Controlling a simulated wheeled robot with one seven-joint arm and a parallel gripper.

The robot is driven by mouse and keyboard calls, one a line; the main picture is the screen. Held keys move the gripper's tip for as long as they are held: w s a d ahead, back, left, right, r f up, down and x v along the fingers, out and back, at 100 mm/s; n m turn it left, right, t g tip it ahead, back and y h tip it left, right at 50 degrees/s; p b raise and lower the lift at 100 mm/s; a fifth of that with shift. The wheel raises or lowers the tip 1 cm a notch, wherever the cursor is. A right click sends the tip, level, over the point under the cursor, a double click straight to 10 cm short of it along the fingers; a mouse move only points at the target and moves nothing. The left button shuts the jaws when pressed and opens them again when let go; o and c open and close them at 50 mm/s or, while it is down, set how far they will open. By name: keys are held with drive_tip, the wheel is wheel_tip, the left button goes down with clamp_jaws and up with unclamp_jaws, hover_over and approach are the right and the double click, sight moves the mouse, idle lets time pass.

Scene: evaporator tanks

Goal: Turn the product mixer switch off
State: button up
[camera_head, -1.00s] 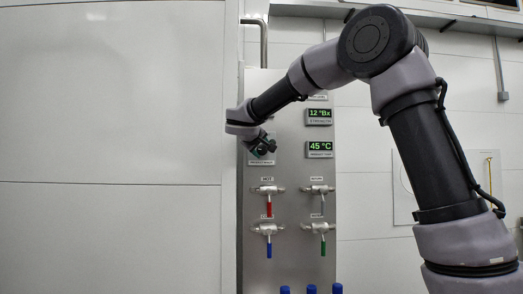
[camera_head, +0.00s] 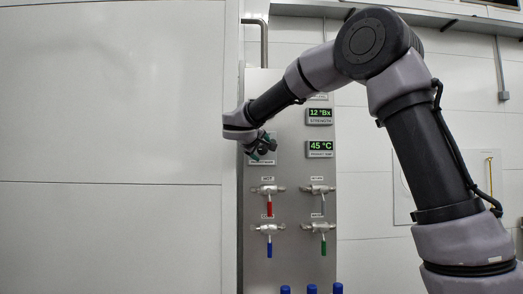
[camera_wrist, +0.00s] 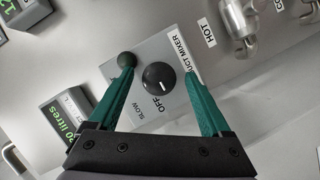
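The product mixer switch is a round black knob (camera_wrist: 158,76) with a small white mark, on a grey panel plate in the wrist view. The words OFF and SLOW stand beside it, and its label is partly covered by a finger. My gripper (camera_wrist: 159,71) is open, with its green fingers on either side of the knob. Nothing is held, and I cannot tell whether either finger touches the knob. In the head view my gripper (camera_head: 263,152) is at the panel's upper left and hides most of the switch.
A dark round button (camera_wrist: 127,59) is by the left fingertip. The steel panel (camera_head: 288,200) bears red, blue and green valve handles below, and displays (camera_head: 319,117) reading 12 °Bx and 45 °C to the right. A green-lit litres display (camera_wrist: 65,125) is at left in the wrist view.

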drive_tip(key=v, duration=1)
drive_tip(key=shift+s, duration=0.4)
drive_tip(key=s+d+f+m+g+y, duration=0.1)
drive_tip(key=s+d+f+m+g, duration=0.2)
drive_tip(key=s+d+f, duration=0.5)
drive_tip(key=s+d+f+m+g, duration=0.2)
drive_tip(key=s+d+g, duration=0.15)
drive_tip(key=d, duration=0.75)
drive_tip(key=s+d+f+m+y, duration=0.1)
drive_tip(key=s+f+m+y, duration=0.2)
drive_tip(key=s, duration=0.4)
drive_tip(key=s+d+f+m+y, duration=0.2)
drive_tip(key=s+f+m+y, duration=0.1)
drive_tip(key=s+f, duration=0.3)
drive_tip(key=shift+s+m+g, duration=0.45)
drive_tip(key=shift+s+m, duration=0.15)
drive_tip(key=shift+s, duration=0.6)
